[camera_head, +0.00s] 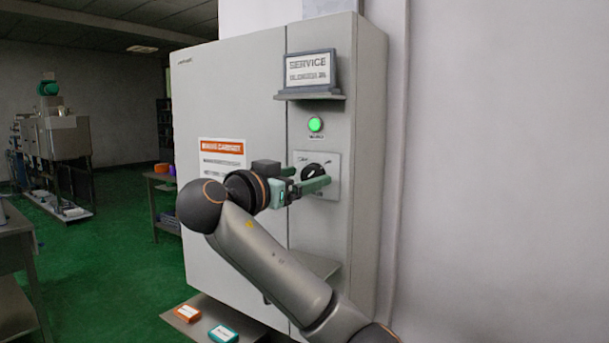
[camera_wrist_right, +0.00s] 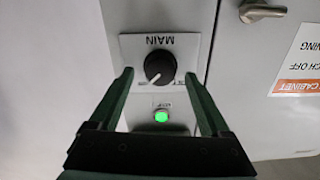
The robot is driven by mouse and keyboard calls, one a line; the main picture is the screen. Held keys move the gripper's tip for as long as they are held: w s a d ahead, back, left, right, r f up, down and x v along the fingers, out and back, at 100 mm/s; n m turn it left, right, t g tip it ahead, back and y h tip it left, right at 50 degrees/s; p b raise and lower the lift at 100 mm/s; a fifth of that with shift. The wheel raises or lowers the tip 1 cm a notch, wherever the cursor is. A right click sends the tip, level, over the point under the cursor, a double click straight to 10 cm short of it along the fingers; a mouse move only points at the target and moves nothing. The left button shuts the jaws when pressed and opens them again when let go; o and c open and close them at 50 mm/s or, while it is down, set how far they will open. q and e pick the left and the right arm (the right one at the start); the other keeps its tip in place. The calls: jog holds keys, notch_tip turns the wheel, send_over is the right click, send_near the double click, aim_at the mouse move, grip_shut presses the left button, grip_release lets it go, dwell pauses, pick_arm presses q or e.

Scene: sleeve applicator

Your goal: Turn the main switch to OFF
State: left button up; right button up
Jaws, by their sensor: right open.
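The main switch is a round black knob (camera_wrist_right: 160,68) on a pale plate (camera_wrist_right: 188,48) marked MAIN, upside down in the right wrist view. A white mark on the knob points to the lower left there; the small position labels are hard to read. In the head view the knob (camera_head: 313,171) is on the cabinet's narrow right panel, partly behind my gripper. My right gripper (camera_head: 314,176) is open and empty in front of it. In the wrist view its fingers (camera_wrist_right: 158,77) lie on either side of the knob, apart from it; whether they reach its depth is unclear. My left gripper is out of view.
A lit green lamp (camera_head: 315,124) and a service sign (camera_head: 310,69) on a small ledge are above the switch. The grey cabinet (camera_head: 235,95) fills the middle. A door handle (camera_wrist_right: 262,12) shows in the wrist view. Orange and teal boxes (camera_head: 223,333) lie on a low shelf.

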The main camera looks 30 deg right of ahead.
jog(key=shift+w+d, duration=0.15)
jog(key=shift+d, duration=0.3)
grip_shut()
dwell(0.5)
